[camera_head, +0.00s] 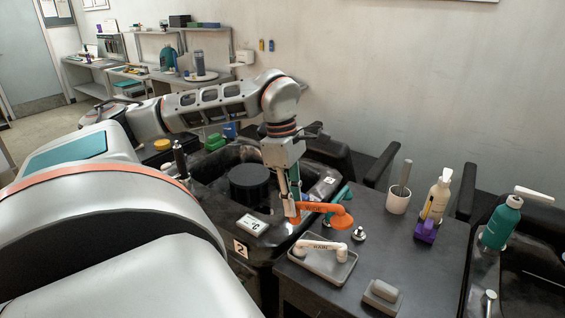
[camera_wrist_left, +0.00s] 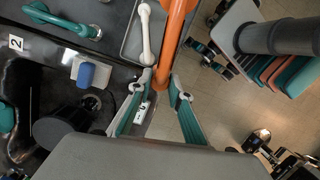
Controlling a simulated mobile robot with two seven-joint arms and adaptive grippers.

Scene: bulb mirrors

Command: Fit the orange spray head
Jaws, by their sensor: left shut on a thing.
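My left gripper (camera_head: 293,208) is shut on the orange spray head (camera_head: 341,219), holding it by its handle near the corner of the dark worktop. Its round head points right. In the left wrist view the orange handle (camera_wrist_left: 174,45) runs up from between my fingertips (camera_wrist_left: 160,86). A white spray head (camera_head: 322,245) lies on a grey tray (camera_head: 343,272) just below the orange one in the picture; it also shows in the wrist view (camera_wrist_left: 146,40). A teal spray head (camera_head: 342,196) is partly hidden behind the orange one. My right gripper is not in view.
A small metal fitting (camera_head: 358,235) stands right of the tray. A grey block (camera_head: 382,293), a white cup (camera_head: 399,200), a cream bottle (camera_head: 437,196) and a teal bottle (camera_head: 501,223) stand further right. A black basin (camera_head: 205,177) lies left. The worktop's middle is clear.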

